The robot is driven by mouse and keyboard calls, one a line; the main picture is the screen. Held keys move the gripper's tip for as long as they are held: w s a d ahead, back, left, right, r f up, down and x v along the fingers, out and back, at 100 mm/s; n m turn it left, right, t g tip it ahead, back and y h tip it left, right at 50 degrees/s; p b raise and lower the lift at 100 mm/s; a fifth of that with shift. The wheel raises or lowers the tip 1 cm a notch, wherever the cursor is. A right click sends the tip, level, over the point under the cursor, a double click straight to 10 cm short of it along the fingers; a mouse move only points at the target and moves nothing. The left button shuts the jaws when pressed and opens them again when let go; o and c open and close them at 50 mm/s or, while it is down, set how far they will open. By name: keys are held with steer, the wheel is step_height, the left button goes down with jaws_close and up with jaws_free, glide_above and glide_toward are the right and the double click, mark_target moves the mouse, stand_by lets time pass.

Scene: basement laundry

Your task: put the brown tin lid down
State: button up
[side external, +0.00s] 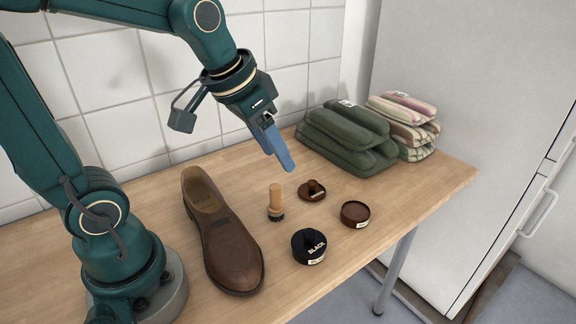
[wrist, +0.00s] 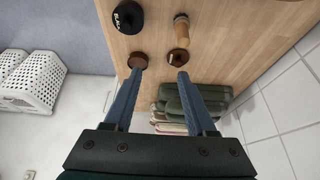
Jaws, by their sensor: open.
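The brown tin lid (side external: 312,191) lies on the wooden table with its knob up, apart from the round brown tin (side external: 355,214). In the wrist view the lid (wrist: 178,58) shows by the tip of the right finger, and the brown tin (wrist: 138,61) by the tip of the left finger. My gripper (side external: 286,166) has blue fingers, held above the table behind the lid and to its left in the side view. In the wrist view my gripper (wrist: 159,74) is spread wide with nothing between its fingers.
A wooden-handled brush (side external: 275,202) stands left of the lid. A black tin (side external: 308,246) is in front, and a brown shoe (side external: 223,232) lies further left. Folded green cloths (side external: 347,139) and striped cloths (side external: 405,125) are stacked behind. The table (side external: 405,190) is clear at right.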

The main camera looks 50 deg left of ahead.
steer(key=s+d, duration=0.2)
steer(key=s, duration=0.7)
steer(key=shift+s+d+f+t, duration=0.2)
steer(key=shift+d+f+t, duration=0.15)
steer(key=shift+f, duration=0.1)
